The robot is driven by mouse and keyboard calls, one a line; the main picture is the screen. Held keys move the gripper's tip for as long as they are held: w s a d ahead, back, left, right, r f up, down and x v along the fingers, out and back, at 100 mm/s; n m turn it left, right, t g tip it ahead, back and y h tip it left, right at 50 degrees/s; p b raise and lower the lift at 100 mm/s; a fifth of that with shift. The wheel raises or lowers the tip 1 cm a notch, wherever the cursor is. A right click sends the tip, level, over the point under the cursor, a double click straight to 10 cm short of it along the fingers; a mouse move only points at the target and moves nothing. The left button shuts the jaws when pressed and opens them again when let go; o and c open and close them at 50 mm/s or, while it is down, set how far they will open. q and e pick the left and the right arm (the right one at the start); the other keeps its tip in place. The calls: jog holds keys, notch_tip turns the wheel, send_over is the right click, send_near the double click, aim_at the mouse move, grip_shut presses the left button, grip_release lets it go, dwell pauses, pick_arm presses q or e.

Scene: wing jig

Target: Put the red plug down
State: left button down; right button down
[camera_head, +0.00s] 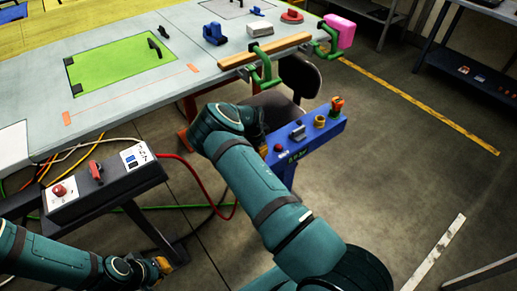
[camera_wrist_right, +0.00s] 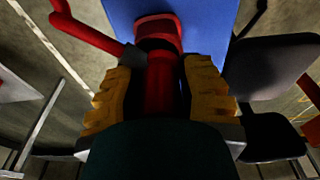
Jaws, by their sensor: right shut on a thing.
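The red plug (camera_wrist_right: 160,85) is between the orange fingers of my right gripper (camera_wrist_right: 158,95), which is shut on it. In the wrist view, its far end points at a dark opening in a red-rimmed piece on the blue stand (camera_wrist_right: 205,15); I cannot tell whether they touch. In the head view, my right arm hides the plug, and the right gripper (camera_head: 263,147) is at the near left end of the blue stand (camera_head: 323,134). A red cable (camera_head: 207,180) runs from the grey control box (camera_head: 107,182) toward it. My left gripper (camera_head: 163,267) is low at the bottom left, its fingers unclear.
The grey worktable (camera_head: 215,75) lies beyond. The floor to the right is clear.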

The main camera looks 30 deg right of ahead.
jog(key=shift+f+b, duration=0.35)
jog(key=c, duration=0.6)
grip_release()
jog(key=shift+c, duration=0.2)
jog(key=shift+r+p, duration=0.45)
jog(key=shift+p, duration=0.05)
jog(key=r, duration=0.5)
jog(key=a+r+p, duration=0.1)
jog(key=r, duration=0.1)
jog(key=shift+r, duration=0.4)
jog(key=shift+s, duration=0.1)
